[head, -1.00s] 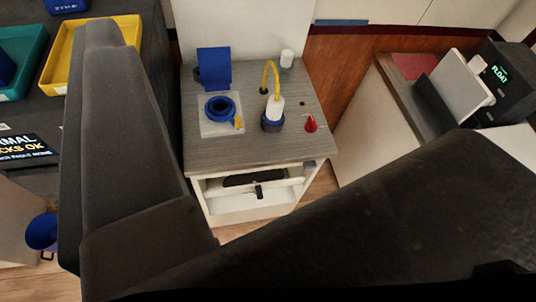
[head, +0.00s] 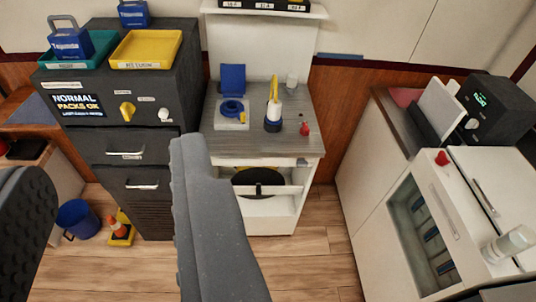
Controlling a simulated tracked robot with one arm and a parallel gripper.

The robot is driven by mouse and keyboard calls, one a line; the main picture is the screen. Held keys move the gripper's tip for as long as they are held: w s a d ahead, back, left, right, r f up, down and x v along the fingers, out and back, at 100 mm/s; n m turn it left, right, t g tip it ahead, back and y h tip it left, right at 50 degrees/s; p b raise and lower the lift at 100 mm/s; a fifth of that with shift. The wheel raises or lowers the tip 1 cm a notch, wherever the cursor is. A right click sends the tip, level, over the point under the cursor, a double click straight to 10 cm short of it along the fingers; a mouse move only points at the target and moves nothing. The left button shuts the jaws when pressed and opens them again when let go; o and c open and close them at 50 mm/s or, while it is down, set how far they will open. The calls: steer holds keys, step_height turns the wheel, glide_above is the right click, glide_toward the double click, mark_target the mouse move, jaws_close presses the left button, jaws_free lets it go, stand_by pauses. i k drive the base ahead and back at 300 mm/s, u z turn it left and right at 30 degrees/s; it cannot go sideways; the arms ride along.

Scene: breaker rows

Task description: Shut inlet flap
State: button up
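The blue inlet flap (head: 233,79) stands upright at the back of the blue round inlet ring (head: 232,107), on the grey top of a small white cabinet (head: 262,142). The ring is uncovered and sits on a pale plate. My gripper (head: 112,160) is in the near foreground, with one dark finger at the left edge and one grey finger left of centre. The fingers stand wide apart with nothing between them. Neither finger appears to touch the flap, which lies farther away.
A white and yellow plug-like part (head: 273,110) and a red knob (head: 304,129) stand right of the inlet. A dark cabinet (head: 135,88) with trays is left. A blue bucket (head: 77,219) and orange cone (head: 118,226) stand on the floor. A white unit (head: 440,215) is right.

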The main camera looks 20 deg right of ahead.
mark_target(233, 76)
steer(key=z, duration=0.55)
steer(key=i, duration=1)
steer(key=u, duration=0.15)
steer(key=k, duration=0.4)
steer(key=z, duration=0.75)
steer(key=i, duration=1.6)
steer(key=u, duration=0.7)
